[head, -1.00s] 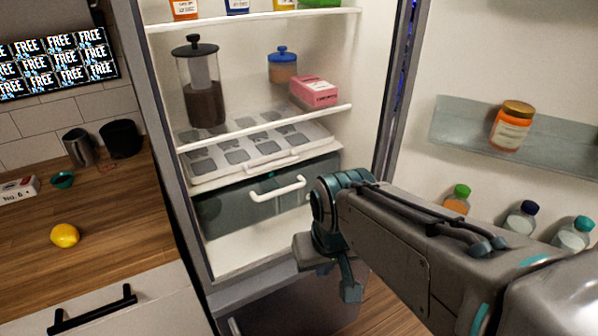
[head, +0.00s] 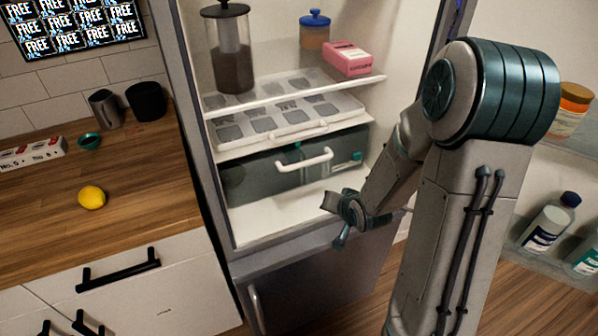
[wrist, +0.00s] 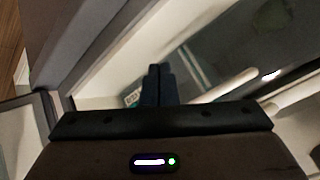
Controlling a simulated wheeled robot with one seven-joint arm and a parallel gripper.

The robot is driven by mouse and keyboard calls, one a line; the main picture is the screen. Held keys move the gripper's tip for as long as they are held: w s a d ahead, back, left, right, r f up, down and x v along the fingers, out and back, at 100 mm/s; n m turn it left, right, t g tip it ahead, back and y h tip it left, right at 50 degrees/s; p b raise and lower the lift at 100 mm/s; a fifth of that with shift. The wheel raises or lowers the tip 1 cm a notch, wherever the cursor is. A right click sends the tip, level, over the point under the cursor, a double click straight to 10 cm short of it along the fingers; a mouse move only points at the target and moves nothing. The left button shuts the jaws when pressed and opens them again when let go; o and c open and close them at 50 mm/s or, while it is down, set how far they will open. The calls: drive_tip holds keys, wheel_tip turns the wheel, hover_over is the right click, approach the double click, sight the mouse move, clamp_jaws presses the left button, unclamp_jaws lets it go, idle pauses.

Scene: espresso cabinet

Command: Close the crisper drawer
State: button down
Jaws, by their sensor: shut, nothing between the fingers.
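The crisper drawer (head: 262,174) is the dark translucent drawer low in the fridge, below the shelf with the flat tray. Its white bar handle (head: 318,160) is in plain view. The drawer front sits behind the front edge of the fridge floor; I cannot tell whether it is fully in. My gripper (head: 341,240) is low in front of the fridge opening, right of and below the handle, apart from the drawer. In the wrist view its dark fingers (wrist: 157,86) are together and empty, with the drawer front (wrist: 200,55) and handle (wrist: 234,85) to their right.
The fridge door with bottles (head: 548,225) stands open at right, behind my arm. A shelf above holds a French press (head: 231,60), a blue-lidded jar (head: 314,32) and a pink box (head: 347,58).

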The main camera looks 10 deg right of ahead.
sight(296, 171)
drive_tip(key=w+a+f+m+t+y+b, duration=0.1)
drive_tip(key=m+t+b, duration=0.1)
drive_tip(key=m, duration=0.1)
drive_tip(key=a+f+m+t+y+b, duration=0.1)
drive_tip(key=m+t+b, duration=0.1)
drive_tip(key=m+t, duration=0.1)
drive_tip(key=w+a+f+m+t+y+b, duration=0.1)
drive_tip(key=m+t+b, duration=0.2)
drive_tip(key=m, duration=0.1)
drive_tip(key=shift+w+a+y, duration=0.2)
drive_tip(key=shift+w+y, duration=0.1)
drive_tip(key=shift+w, duration=0.05)
drive_tip(key=shift+w+a+b, duration=0.1)
drive_tip(key=shift+a+b, duration=0.05)
drive_tip(key=shift+b, duration=0.8)
drive_tip(key=x, duration=1.1)
drive_tip(key=shift+w+a+r, duration=0.15)
drive_tip(key=shift+w+r, duration=0.15)
drive_tip(key=shift+w, duration=0.05)
